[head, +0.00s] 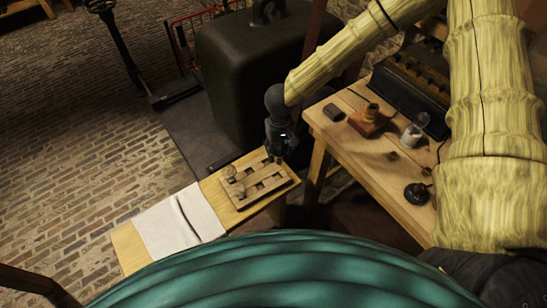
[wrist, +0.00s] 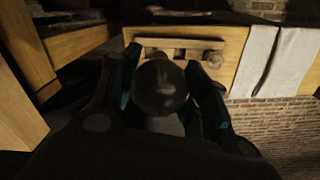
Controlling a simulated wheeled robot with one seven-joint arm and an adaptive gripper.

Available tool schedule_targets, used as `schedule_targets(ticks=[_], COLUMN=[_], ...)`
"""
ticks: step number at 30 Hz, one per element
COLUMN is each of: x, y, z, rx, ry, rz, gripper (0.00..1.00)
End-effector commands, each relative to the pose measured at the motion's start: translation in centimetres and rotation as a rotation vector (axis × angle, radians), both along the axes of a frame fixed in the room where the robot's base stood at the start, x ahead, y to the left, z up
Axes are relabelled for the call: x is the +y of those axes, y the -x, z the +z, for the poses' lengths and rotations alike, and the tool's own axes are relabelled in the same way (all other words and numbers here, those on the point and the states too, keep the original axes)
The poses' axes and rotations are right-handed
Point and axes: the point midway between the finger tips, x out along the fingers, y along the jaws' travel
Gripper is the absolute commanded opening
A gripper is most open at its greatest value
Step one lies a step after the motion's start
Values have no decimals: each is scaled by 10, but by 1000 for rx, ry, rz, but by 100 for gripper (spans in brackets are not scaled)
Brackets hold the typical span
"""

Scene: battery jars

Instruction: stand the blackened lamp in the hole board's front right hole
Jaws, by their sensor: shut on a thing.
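My gripper (head: 279,156) points down above the far right end of the hole board (head: 262,201) in the head view. It is shut on the blackened lamp (wrist: 160,88), whose dark round bulb shows between the fingers in the wrist view. The lamp's lower end is hidden there, so I cannot tell whether it touches the board. The hole board also shows in the wrist view (wrist: 226,62), just beyond the lamp. It has several square dark holes. Two pale round things, perhaps lamps, stand at the board's left side (head: 237,190) in the head view.
A white cloth (head: 180,222) lies on the bench (head: 132,250) left of the board. A wooden table (head: 375,170) at right carries a dark block (head: 333,112), a brown stand (head: 370,122), a glass jar (head: 411,136) and a black round base (head: 416,193). A large dark case (head: 250,75) stands behind.

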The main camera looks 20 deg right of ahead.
Motion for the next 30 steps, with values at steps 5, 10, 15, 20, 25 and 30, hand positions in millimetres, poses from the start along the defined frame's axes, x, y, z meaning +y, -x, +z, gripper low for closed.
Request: schedule_targets(ticks=[5, 10, 15, 20, 25, 30], x=[-3, -9, -11, -12, -12, -13], y=[-24, -42, -50, -50, -50, -50], z=[-72, -109, -122, -126, -136, -149], rx=[-3, -17, -27, -28, -27, -27], ry=[2, 2, 1, 1, 2, 2], rz=[47, 80, 96, 97, 96, 95], gripper=[17, 17, 17, 17, 17, 17])
